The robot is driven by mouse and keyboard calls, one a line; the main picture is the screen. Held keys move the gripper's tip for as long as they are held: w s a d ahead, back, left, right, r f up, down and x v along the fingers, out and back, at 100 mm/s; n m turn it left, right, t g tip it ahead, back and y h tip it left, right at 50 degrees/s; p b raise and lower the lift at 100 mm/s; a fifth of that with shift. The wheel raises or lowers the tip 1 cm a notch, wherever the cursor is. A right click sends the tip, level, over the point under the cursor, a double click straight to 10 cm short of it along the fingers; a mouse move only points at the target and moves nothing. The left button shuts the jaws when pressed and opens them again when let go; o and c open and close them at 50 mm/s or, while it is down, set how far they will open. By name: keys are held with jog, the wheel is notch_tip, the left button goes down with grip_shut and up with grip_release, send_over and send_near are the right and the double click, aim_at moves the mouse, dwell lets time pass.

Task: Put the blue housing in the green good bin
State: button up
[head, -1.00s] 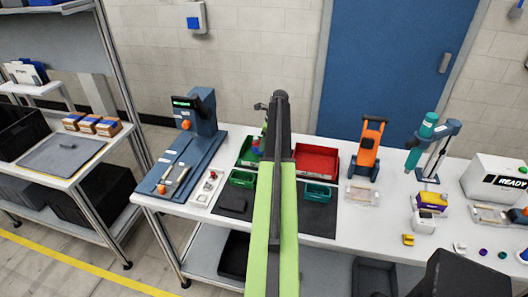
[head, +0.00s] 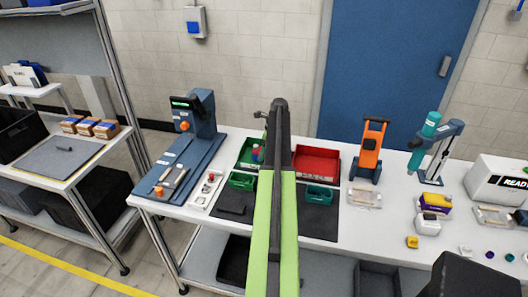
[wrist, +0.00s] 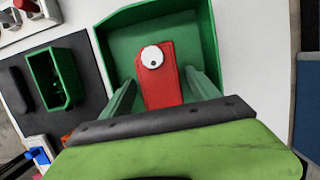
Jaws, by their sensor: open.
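The green bin (head: 243,160) stands at the back of the white table, left of a red bin (head: 318,164). In the head view a small blue and red item (head: 257,153) shows at the green bin's right side, partly behind my arm. In the wrist view a red part (wrist: 158,85) with a white round cap is at the green bin (wrist: 112,45). My gripper (wrist: 163,85) is open over this bin, one finger on each side of the red part, with gaps showing. I cannot tell whether the blue belongs to the red part. No separate blue housing is clear.
Small green (head: 242,180) and teal (head: 319,194) trays sit on dark mats in front of the bins. A blue press fixture (head: 190,150) stands to the left and an orange stand (head: 369,150) to the right. A shelf (head: 62,160) is at the far left.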

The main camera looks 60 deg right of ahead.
jog(key=a+p+v, duration=0.1)
jog(key=p+v, duration=1.1)
jog(key=shift+d+r, duration=0.2)
jog(key=shift+d, duration=0.25)
jog(key=w+a+n+g, duration=0.1)
jog(key=w+a+n, duration=0.45)
jog(key=a, duration=0.65)
jog(key=w+a+n, duration=0.5)
jog(key=w+a, duration=0.1)
jog(key=a, duration=0.7)
jog(key=w+a+n+g, duration=0.1)
jog(key=w+a+n, duration=0.4)
jog(key=a, duration=0.7)
jog(key=s+a+n, duration=0.2)
jog(key=a+n, duration=0.6)
jog(key=a, duration=0.8)
jog(key=s+a+f+n+g+h, duration=0.1)
jog(key=s+a+n, duration=0.2)
jog(key=a+n, duration=0.6)
jog(key=a, duration=0.8)
jog(key=shift+a, duration=0.2)
jog(key=shift+s, duration=0.1)
